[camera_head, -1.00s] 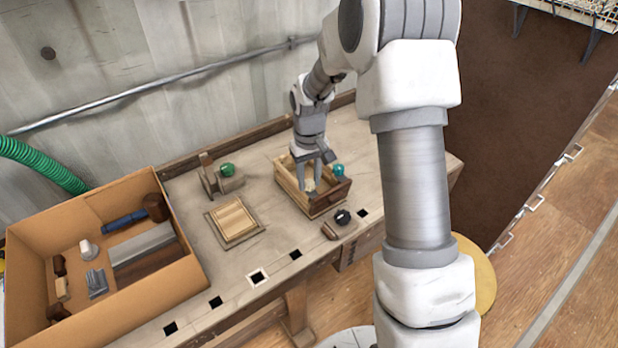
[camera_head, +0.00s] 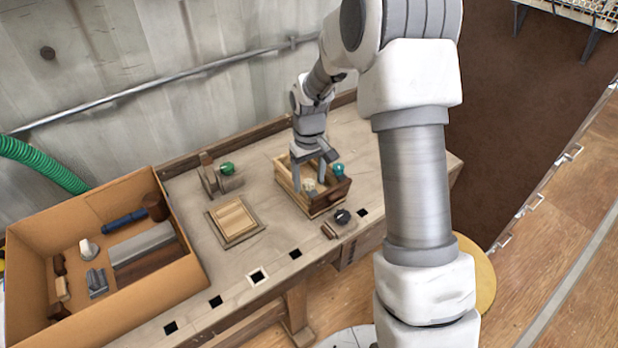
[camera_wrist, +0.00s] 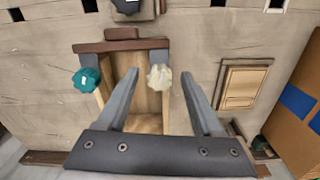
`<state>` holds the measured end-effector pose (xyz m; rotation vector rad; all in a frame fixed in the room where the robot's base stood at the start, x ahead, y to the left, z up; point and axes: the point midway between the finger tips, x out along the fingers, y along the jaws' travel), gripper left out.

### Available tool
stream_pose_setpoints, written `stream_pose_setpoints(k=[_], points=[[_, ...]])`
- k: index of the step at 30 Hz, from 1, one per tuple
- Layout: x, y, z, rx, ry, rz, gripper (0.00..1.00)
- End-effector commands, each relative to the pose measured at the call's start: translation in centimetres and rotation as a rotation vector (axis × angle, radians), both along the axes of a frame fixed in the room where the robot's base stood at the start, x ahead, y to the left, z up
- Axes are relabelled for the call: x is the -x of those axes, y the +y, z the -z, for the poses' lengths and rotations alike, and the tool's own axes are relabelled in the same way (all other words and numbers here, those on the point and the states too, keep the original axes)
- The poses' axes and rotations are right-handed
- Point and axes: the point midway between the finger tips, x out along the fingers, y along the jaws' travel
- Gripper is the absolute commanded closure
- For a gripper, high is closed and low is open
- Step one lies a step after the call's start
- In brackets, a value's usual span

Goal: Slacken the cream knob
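The cream knob (camera_head: 309,185) is on the wooden drawer box (camera_head: 331,202) on the bench. In the wrist view the cream knob (camera_wrist: 160,77) is lobed, at the box's upper right corner beside a grey bracket. My gripper (camera_wrist: 159,74) is open, with one finger on each side of the cream knob in the picture and visible gaps to both. Whether the fingertips are level with it in height, I cannot tell. In the head view my gripper (camera_head: 309,182) points down over the box. A teal knob (camera_wrist: 86,80) sits at the opposite corner, outside the fingers.
A black knob (camera_head: 342,216) on a small block stands in front of the box. A wooden block with a green knob (camera_head: 227,169) and a framed wooden panel (camera_head: 233,219) are to the left. A cardboard box (camera_head: 155,297) of tools fills the bench's left end.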

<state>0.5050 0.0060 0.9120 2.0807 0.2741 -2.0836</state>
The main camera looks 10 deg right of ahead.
Motion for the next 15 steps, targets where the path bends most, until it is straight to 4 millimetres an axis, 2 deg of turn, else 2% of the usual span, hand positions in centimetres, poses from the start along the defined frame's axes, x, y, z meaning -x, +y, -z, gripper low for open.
stream_pose_setpoints(k=[8, 11, 15], points=[[-0.1, 0.0, -0.6, 0.000, -0.003, 0.000, 0.32], [-0.1, 0.0, -1.9, 0.001, -0.005, 0.000, 0.32], [-0.2, 0.0, -4.9, 0.001, -0.007, 0.001, 0.32]])
